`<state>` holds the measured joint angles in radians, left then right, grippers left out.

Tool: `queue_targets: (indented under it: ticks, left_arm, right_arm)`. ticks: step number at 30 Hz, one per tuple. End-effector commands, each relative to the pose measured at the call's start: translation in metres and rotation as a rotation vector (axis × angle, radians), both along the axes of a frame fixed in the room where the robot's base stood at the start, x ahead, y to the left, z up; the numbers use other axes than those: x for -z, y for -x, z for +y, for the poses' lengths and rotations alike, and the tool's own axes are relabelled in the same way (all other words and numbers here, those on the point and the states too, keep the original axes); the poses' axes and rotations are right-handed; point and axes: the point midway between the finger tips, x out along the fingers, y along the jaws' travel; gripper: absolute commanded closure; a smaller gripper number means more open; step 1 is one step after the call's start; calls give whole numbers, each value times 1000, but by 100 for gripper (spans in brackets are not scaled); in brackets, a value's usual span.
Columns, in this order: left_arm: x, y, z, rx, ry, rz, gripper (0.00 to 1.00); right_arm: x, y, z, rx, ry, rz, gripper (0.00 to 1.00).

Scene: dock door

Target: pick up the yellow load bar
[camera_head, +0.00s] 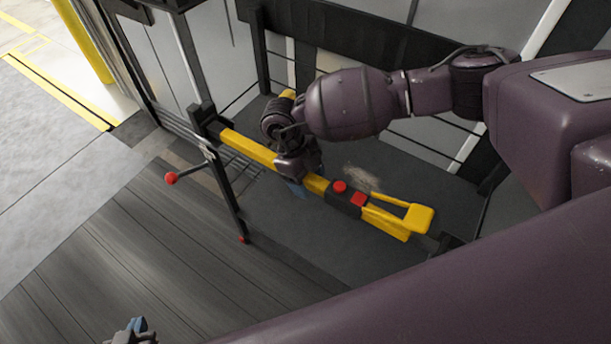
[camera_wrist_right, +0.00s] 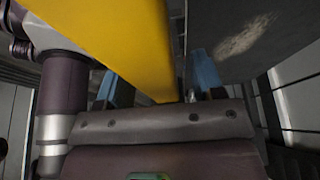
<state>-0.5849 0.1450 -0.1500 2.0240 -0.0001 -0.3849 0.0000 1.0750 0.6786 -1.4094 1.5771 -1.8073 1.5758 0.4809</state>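The yellow load bar (camera_head: 248,148) runs diagonally across the head view, from a black upright at its upper left to a yellow loop handle (camera_head: 418,217) at its lower right. Red buttons sit on a black section near the handle. My right gripper (camera_head: 297,187) is at the middle of the bar, coming from above. In the right wrist view the bar (camera_wrist_right: 115,40) passes between the two blue fingers (camera_wrist_right: 155,80), with a gap visible on the right side, so it looks open around the bar. My left gripper (camera_head: 137,326) is partly cut off at the bottom edge.
A black post with a red-knobbed lever (camera_head: 172,178) stands near the bar's left end. Black rails and pale wall panels (camera_head: 290,62) rise behind. Grey plank flooring (camera_head: 110,240) is clear at the lower left. A yellow post (camera_head: 85,40) stands at the upper left.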

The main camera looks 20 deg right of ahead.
Motion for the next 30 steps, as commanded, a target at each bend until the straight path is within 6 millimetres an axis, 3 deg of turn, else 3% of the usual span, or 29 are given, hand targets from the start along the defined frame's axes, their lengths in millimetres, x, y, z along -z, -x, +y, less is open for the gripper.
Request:
queue_targets:
  ticks: [2, 12, 25, 30]
  left_arm:
    - [0, 0, 0, 0, 0, 1, 100]
    - [1, 1, 0, 0, 0, 2, 100]
    - [0, 0, 0, 0, 0, 1, 100]
    - [-3, 0, 0, 0, 0, -2, 100]
  right_arm:
    - [0, 0, 0, 0, 0, 0, 49]
    - [0, 0, 0, 0, 0, 0, 100]
    - [-3, -1, 0, 0, -1, -2, 100]
    - [-16, -1, 0, -1, -1, -4, 100]
